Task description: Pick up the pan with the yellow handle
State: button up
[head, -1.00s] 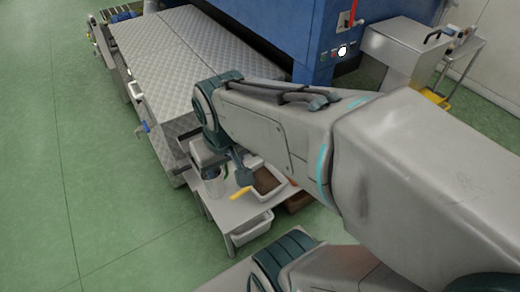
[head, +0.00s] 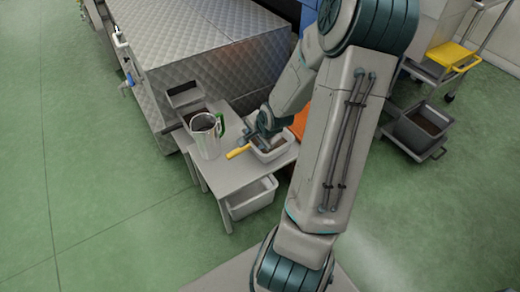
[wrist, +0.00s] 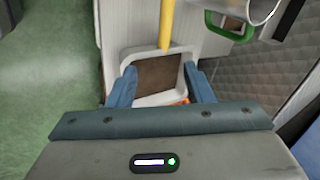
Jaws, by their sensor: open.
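The pan's yellow handle (head: 238,152) sticks out to the left from a pale rectangular pan (head: 283,154) with a brown inside, on a small grey table (head: 228,178). In the wrist view the yellow handle (wrist: 166,25) runs down to the rim of the pan (wrist: 157,98); whether they are one piece I cannot tell for sure. My gripper (head: 258,134) hangs over the pan. In the wrist view my gripper's fingers (wrist: 160,78) are open, one on each side of the brown area, with nothing held. The gap in height is unclear.
A metal jug (head: 207,140) with a green handle stands left of the pan; the handle (wrist: 230,33) also shows in the wrist view. A small grey box (head: 184,94) lies behind it. A white bin (head: 252,198) sits below. The quilted metal machine (head: 205,60) borders the table.

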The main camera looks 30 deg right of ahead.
aim_at(245, 148)
jog(key=shift+m+t, duration=0.5)
jog(key=shift+m, duration=0.4)
jog(key=b+x, duration=0.2)
jog(key=x, duration=0.2)
jog(key=b+x, duration=0.2)
jog(key=x, duration=0.2)
jog(key=s+d+b+x, duration=0.1)
jog(key=b+x, duration=0.1)
jog(key=x, duration=0.2)
jog(key=shift+f, duration=0.35)
jog(key=shift+b+x, duration=1.85)
jog(key=shift+x, duration=0.85)
jog(key=shift+w+a+r, duration=0.1)
jog(key=shift+w+r, duration=0.1)
grip_shut()
